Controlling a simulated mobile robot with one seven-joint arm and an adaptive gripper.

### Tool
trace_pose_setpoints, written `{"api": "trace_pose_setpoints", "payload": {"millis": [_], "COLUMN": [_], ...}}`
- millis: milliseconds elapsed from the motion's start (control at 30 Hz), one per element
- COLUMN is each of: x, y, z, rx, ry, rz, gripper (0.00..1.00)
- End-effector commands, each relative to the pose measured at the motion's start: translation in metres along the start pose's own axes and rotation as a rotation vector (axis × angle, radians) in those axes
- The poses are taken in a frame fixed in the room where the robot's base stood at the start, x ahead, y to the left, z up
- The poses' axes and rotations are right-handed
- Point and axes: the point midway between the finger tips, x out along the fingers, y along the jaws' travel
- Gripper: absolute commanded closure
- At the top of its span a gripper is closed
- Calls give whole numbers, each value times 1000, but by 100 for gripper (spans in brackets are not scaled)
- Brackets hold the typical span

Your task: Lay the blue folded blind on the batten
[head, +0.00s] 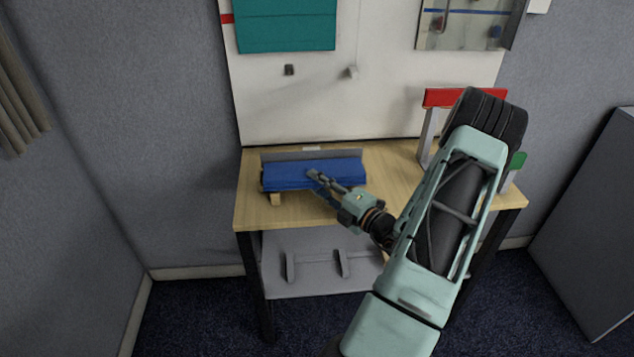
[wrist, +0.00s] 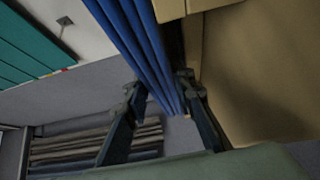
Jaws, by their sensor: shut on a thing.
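The blue folded blind (head: 290,177) is a long pleated bundle at the left of the table in the head view, lying left to right. My gripper (head: 316,178) is at its front, right of its middle, and shut on it. In the wrist view the blind (wrist: 138,45) runs between the two fingers of my gripper (wrist: 158,90).
The wooden table (head: 390,180) has bare top right of the blind. A red bar (head: 440,97) on grey uprights stands at the right, partly behind my arm. A white board (head: 380,100) rises behind, with a teal blind (head: 285,25) hanging on it. A grey shelf (head: 315,270) sits below.

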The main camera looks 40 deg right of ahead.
Motion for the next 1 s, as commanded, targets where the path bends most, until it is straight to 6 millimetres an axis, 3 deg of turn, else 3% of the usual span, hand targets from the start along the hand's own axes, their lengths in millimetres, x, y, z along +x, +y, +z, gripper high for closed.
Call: {"api": "trace_pose_setpoints", "payload": {"millis": [467,500,667,1000], "x": [0,0,0,-2], "y": [-9,-9,-9,-10], "z": [0,0,0,0], "rx": [-1,-1,-1,0], "ry": [0,0,0,-1], "rz": [2,2,2,-1], "gripper": [100,76,58,56]}}
